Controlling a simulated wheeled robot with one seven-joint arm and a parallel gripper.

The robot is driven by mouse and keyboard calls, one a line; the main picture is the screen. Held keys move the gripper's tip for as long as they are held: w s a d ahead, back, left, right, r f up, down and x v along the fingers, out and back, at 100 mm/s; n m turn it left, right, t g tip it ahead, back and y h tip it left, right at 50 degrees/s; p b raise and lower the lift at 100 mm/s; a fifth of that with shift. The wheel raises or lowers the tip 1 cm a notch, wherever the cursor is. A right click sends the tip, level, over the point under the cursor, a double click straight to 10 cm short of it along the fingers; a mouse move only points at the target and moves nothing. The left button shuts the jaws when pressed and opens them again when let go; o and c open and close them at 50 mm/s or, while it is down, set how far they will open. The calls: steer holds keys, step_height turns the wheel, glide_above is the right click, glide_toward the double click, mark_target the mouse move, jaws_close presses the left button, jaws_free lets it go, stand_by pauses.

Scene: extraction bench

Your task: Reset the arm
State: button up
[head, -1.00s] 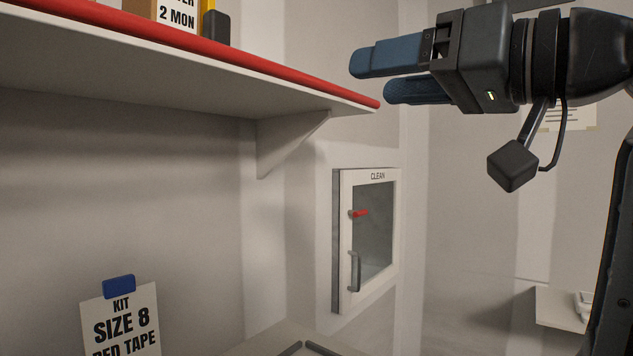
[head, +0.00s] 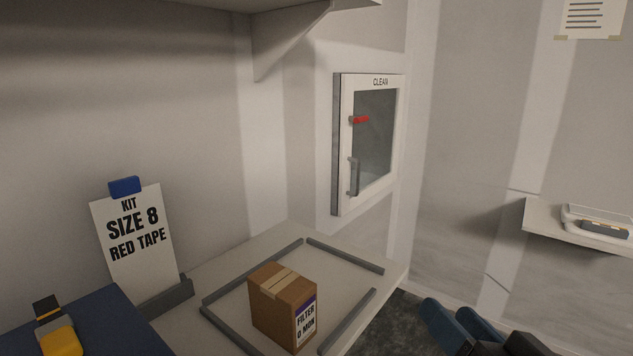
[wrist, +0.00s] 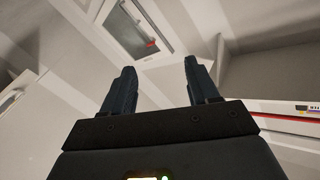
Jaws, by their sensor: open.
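My gripper (head: 462,328) shows at the bottom right of the head view, with its blue-grey fingers apart and nothing between them. In the wrist view my gripper (wrist: 156,88) is open and empty, its two fingers pointing up the picture. Most of my arm is outside the head view. The fingers are to the right of a cardboard box (head: 272,304), apart from it in the picture.
The box, labelled FILTER 0 MON, stands inside a grey-railed frame on the bench (head: 225,275). A card (head: 135,240) reads KIT SIZE 8 RED TAPE. A CLEAN cabinet (head: 375,140) is shut on the wall. A small shelf (head: 560,225) juts out at right.

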steer(key=s+d+f+g+h, duration=0.1)
steer(key=s+d+f+h, duration=0.1)
steer(key=s+f, duration=0.5)
steer(key=s+d+f+h, duration=0.2)
steer(key=s+f, duration=0.2)
steer(key=s, duration=0.6)
steer(key=s+n+g, duration=0.1)
steer(key=s+n, duration=0.1)
steer(key=s, duration=1.5)
steer(key=shift+d+h, duration=0.3)
steer(key=shift+d, duration=0.05)
